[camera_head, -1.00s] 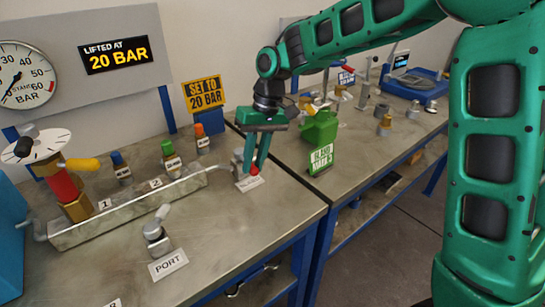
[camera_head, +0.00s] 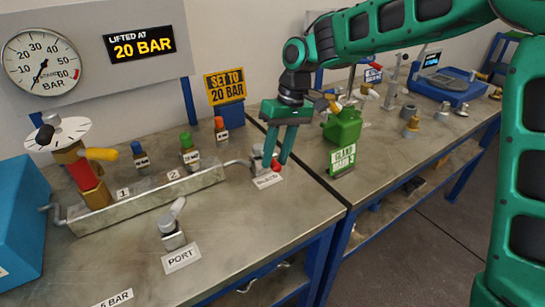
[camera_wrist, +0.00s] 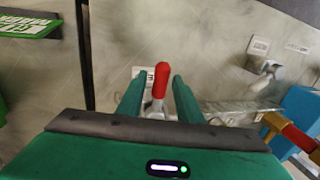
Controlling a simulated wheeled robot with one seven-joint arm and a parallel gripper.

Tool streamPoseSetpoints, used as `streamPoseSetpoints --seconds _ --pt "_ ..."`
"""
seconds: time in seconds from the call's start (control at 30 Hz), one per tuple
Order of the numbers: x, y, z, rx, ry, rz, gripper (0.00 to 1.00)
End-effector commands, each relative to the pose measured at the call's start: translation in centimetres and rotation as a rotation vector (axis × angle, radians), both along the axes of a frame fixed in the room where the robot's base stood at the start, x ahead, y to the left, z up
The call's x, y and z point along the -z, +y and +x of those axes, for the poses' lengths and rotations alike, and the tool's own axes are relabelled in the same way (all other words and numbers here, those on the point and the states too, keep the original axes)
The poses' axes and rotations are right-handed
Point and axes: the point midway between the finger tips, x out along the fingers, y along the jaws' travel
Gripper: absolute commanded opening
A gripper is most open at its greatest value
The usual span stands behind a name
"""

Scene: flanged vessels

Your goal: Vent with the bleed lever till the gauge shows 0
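The bleed lever has a red handle (camera_head: 276,166) and sits on a small valve behind the white BLEED label (camera_head: 267,182). My gripper (camera_head: 274,162) points down at it with its fingers apart. In the wrist view the red handle (camera_wrist: 161,78) stands between the two fingers (camera_wrist: 158,78), with a gap visible on both sides. The pressure gauge (camera_head: 41,62) hangs on the wall panel at upper left. Its dark needle points down and slightly left, near the low end of the scale; the exact reading is too small to tell.
A trough (camera_head: 145,198) runs left of the bleed valve. The PORT valve (camera_head: 172,235) stands in front. A green block (camera_head: 342,128) and green sign (camera_head: 342,158) stand close right of my gripper. Capped bottles (camera_head: 190,152) are behind the trough.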

Motion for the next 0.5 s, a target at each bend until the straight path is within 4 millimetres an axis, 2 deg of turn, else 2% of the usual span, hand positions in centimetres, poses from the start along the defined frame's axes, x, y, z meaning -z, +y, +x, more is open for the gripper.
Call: streamPoseSetpoints --seconds 0.33,0.5 --pt "0.1 -0.1 -0.2 0.0 0.006 -0.003 0.38" --pt "-1.5 -0.4 0.1 0.0 0.006 -0.003 0.38"
